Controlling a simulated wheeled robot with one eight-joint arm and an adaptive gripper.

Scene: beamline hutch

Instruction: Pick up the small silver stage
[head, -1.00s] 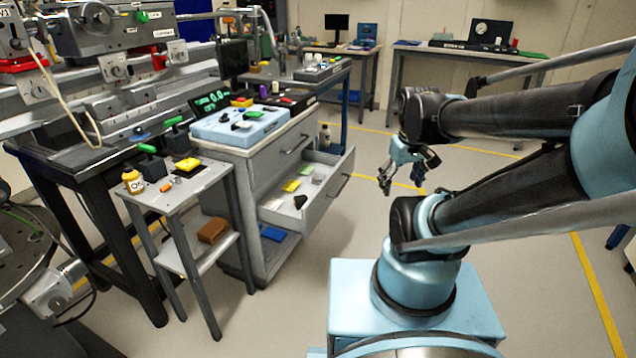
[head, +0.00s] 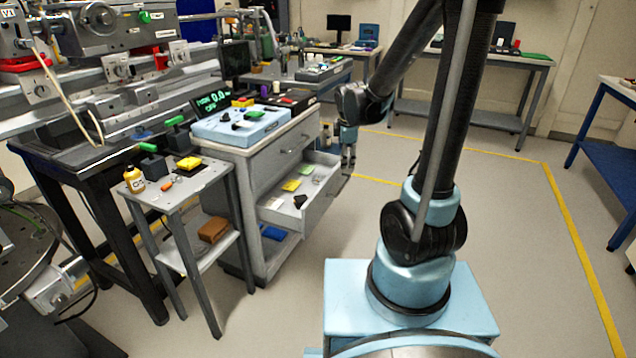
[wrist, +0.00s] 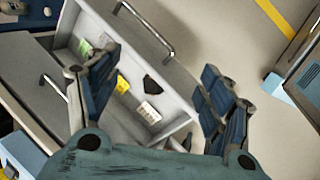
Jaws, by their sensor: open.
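A small silvery block (head: 318,180), which looks like the silver stage, lies in the open drawer (head: 322,207) near its right side in the head view. In the wrist view a small pale piece (wrist: 106,40), probably the same one, shows just beyond the left finger, partly hidden. My gripper (head: 348,162) points down with open, empty fingers, just right of the drawer in the head view. In the wrist view my gripper (wrist: 160,75) is above the drawer, its fingers spread apart.
The drawer also holds a yellow piece (wrist: 122,84), a black piece (wrist: 151,84), a green piece (wrist: 85,48) and a white labelled piece (wrist: 148,112). The cabinet top holds a blue-white box (head: 240,126). A small side table (head: 190,188) stands left. Floor right is clear.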

